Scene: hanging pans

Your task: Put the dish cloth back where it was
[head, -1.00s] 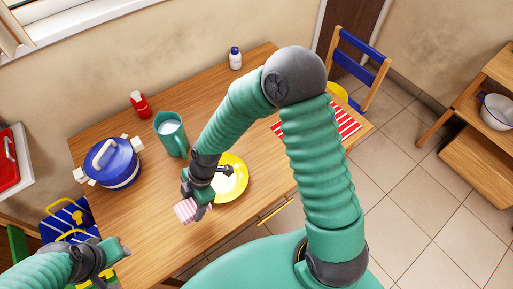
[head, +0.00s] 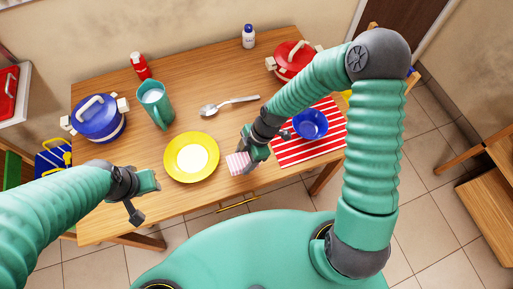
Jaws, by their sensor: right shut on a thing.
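The dish cloth (head: 237,163) is a small pink-and-white checked bundle in the head view. My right gripper (head: 247,155) is shut on it and holds it near the front of the wooden table, just right of the yellow plate. The cloth's upper part is hidden by the gripper. I cannot tell whether it touches the table top. My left gripper (head: 142,197) is open and empty at the table's front left, lower left of the plate.
The wooden table (head: 200,95) holds a yellow plate (head: 178,163), spoon (head: 228,105), green pitcher (head: 163,112), red bottle (head: 140,68), blue pot (head: 97,122), red pot (head: 291,62), white bottle (head: 248,40), and blue bowl (head: 310,124) on a striped mat (head: 290,153). A yellow handle (head: 238,203) shows below the front edge.

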